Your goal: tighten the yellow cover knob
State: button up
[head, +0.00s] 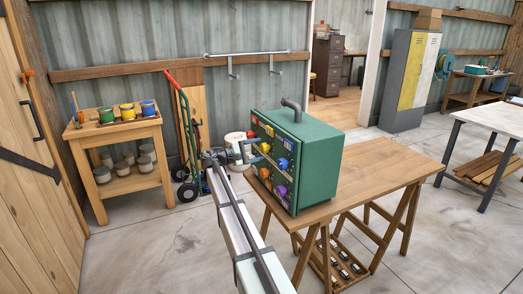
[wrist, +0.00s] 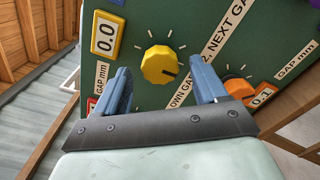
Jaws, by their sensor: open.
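I cannot tell whether the fingertips reach the knob's depth; no contact shows. In the head view, my gripper (head: 252,152) is at the knob face of the green box (head: 325,160), partly hiding the knobs there.
An orange knob (wrist: 238,87) with a 0.1 plate lies close to my right finger. Blue (head: 283,163) and purple (head: 280,191) knobs share the panel. The box stands on a wooden table (head: 385,170).

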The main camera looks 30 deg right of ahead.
jog(key=a, duration=1.1)
jog(key=shift+d+m, duration=0.1)
jog(key=shift+m, duration=0.2)
jog(key=s+a+f+m+y, duration=0.2)
jog(key=s+a+f+y, duration=0.4)
jog(key=f, duration=0.7)
jog(key=s+a+f+m+y, duration=0.15)
jog(key=s+f+y, duration=0.25)
jog(key=s+f, duration=0.6)
jog(key=s+a+f+m+y, duration=0.1)
jog(key=s+a+f+y, duration=0.35)
jog(key=f, duration=1.05)
jog(key=s+a+f+g+y, duration=0.1)
jog(key=s+f, duration=0.6)
jog(key=s, duration=0.8)
jog(key=s+a+f+m+g+y, duration=0.1)
jog(key=s+f+g, duration=0.2)
jog(key=s+f, duration=0.4)
jog(key=s+a+f+g+y, duration=0.1)
jog(key=s+f, duration=0.6)
jog(key=s, duration=1.6)
jog(key=shift+s+a+f+g, duration=0.25)
jog(key=shift+a+g, duration=0.3)
jog(key=shift+g, duration=0.35)
jog(key=shift+m+y, duration=0.25)
